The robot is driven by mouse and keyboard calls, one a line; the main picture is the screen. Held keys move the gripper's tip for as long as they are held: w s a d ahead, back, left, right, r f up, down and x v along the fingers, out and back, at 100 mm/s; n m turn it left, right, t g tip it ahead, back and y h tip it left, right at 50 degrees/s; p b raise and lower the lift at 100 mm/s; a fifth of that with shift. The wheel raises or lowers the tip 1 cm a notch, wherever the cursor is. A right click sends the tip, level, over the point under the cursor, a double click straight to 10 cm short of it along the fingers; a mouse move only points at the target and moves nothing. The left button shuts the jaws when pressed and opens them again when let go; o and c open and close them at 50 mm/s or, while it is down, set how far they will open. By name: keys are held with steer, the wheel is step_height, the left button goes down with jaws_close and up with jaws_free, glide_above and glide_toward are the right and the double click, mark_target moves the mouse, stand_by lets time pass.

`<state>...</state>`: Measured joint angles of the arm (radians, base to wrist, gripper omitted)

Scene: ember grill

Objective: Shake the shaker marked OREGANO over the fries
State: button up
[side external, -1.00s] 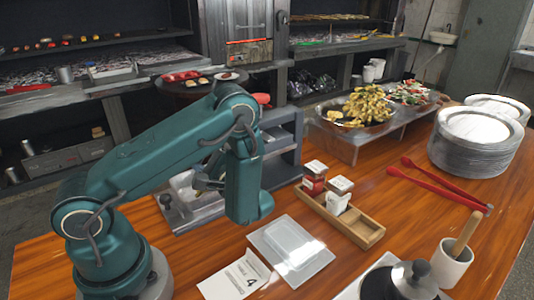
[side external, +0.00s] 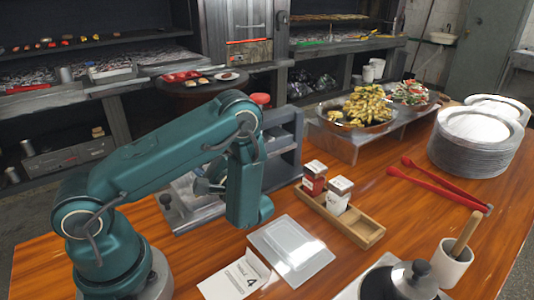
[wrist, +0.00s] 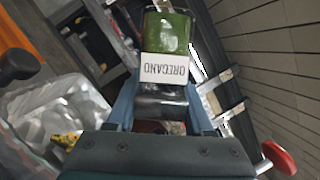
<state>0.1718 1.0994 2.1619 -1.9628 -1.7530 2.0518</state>
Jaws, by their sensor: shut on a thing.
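The shaker marked OREGANO (wrist: 166,35) shows in the wrist view with green contents and a white label whose lettering is upside down. My gripper (wrist: 163,110) is shut on it, one finger on each side. In the side view my gripper (side external: 207,185) is mostly hidden behind my forearm, and the shaker cannot be made out there. A yellow heap that looks like the fries (side external: 368,104) fills a round pan on a raised stand, well to the right of my gripper. The wrist view does not clearly show it.
A wooden rack (side external: 362,232) holds a red-filled shaker (side external: 314,180) and a white one (side external: 338,196). Red tongs (side external: 440,186), a plate stack (side external: 470,145), a clear lid (side external: 290,250) and a table card (side external: 236,278) lie around. A white-lined container (wrist: 50,105) is left in the wrist view.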

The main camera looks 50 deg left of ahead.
steer(key=shift+f, duration=0.1)
stand_by(1.4)
step_height(320, 180, up, 5)
stand_by(0.8)
